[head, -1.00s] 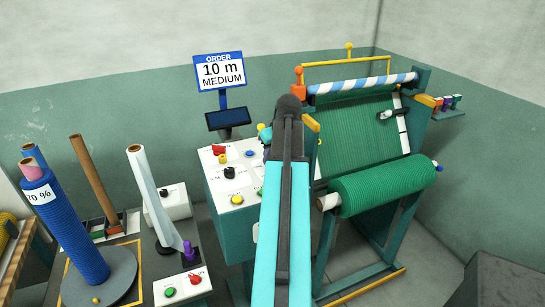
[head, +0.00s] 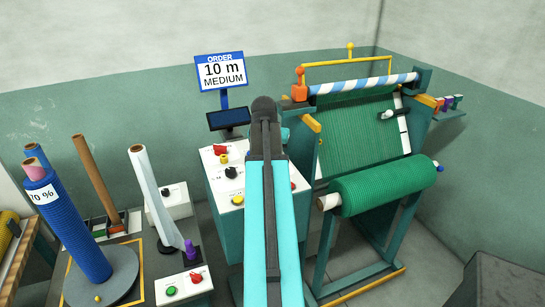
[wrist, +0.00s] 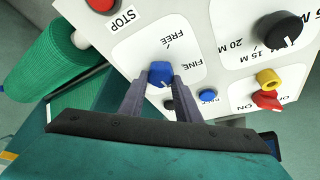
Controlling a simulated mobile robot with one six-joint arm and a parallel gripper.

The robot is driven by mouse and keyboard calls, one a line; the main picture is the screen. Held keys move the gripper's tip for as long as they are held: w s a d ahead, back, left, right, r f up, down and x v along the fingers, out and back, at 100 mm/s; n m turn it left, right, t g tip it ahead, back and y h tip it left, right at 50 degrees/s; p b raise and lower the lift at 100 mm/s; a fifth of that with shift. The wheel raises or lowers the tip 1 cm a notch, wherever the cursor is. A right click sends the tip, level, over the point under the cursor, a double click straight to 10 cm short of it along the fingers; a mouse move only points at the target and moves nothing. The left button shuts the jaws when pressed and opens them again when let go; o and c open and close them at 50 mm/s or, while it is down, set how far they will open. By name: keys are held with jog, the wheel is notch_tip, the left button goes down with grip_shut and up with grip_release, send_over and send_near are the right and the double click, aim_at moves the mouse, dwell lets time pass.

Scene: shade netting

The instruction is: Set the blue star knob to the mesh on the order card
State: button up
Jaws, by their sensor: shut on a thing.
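The blue star knob (wrist: 160,72) sits on the white control panel, with the words FREE and FINE printed near it, upside down in the wrist view. A MEDIUM label is not visible there. My gripper (wrist: 160,84) is shut on the knob, one finger on each side. The knob's pointer direction is hard to tell. In the head view my arm hides the knob and the fingertips. The order card (head: 222,72) stands on a post above the panel and reads 10 m MEDIUM.
The panel (head: 214,178) also bears a black length knob (wrist: 280,30), a red knob (wrist: 267,100) beside a yellow one, a small blue button (wrist: 207,95) and a red STOP button (wrist: 102,4). A green net roll (head: 385,185) lies on the frame to the right.

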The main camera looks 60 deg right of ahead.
jog(key=shift+w+m, duration=0.2)
jog(key=shift+m, duration=0.4)
jog(key=o, duration=1.1)
jog(key=shift+g, duration=0.3)
jog(key=shift+c, duration=0.2)
jog(key=shift+s, duration=0.1)
jog(key=shift+r, duration=0.1)
jog(key=b+v, duration=0.3)
jog(key=v, duration=1)
jog(key=shift+a+r, duration=0.2)
jog(key=shift+r, duration=0.1)
